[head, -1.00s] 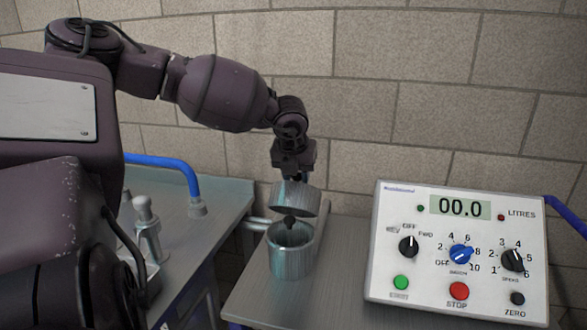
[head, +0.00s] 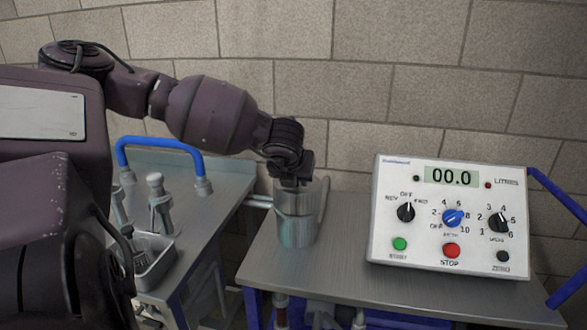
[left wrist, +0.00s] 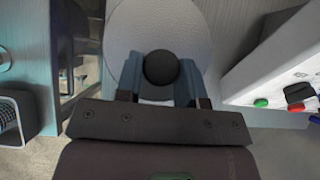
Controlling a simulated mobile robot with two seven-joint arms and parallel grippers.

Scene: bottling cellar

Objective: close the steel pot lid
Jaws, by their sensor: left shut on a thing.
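The steel pot (head: 297,232) stands upright on the steel bench, left of the control box. My left gripper (head: 292,182) is directly above the pot, low over its mouth. In the left wrist view, my left gripper's fingers (left wrist: 160,82) are shut on the round black knob (left wrist: 161,66) of the pot lid. The pale round lid (left wrist: 165,25) spreads out behind the knob. In the head view the gripper and fingers cover much of the lid, and I cannot tell whether it sits fully on the rim. My right gripper is not in view.
A control box (head: 450,215) with dials and buttons stands right of the pot, with bare bench top (head: 340,265) between. A second bench at left carries a blue rail (head: 160,143), metal fittings (head: 158,195) and a small tray (head: 155,265). A block wall is behind.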

